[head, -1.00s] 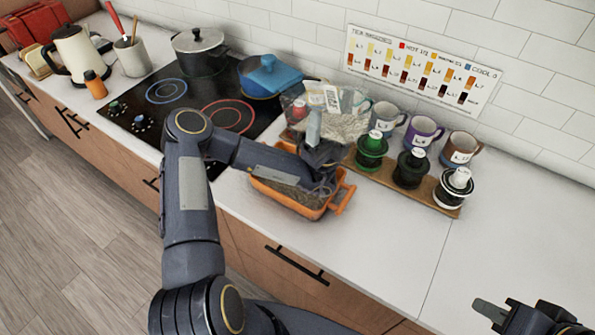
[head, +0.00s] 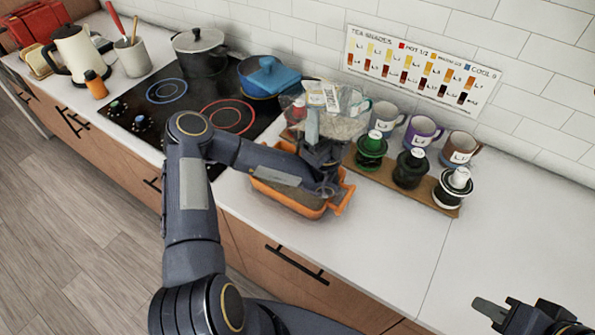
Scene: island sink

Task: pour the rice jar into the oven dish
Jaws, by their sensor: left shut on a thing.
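My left gripper (head: 314,132) is shut on the rice jar (head: 343,124), a clear jar with pale contents and a white label. The jar is held above the back of the orange oven dish (head: 335,210), in front of the wall. My gripper and wrist hide part of the jar, so its exact tilt and opening are hard to tell. The oven dish sits on the white counter, partly covered by my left forearm, with greyish-brown contents showing inside. My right gripper (head: 490,310) is at the lower right, cut by the frame edge, away from both.
A wooden board (head: 437,194) with several lidded canisters stands right of the dish, with mugs (head: 424,132) behind. The cooktop (head: 180,104) with a blue pot (head: 262,79) is to the left. The right counter is clear.

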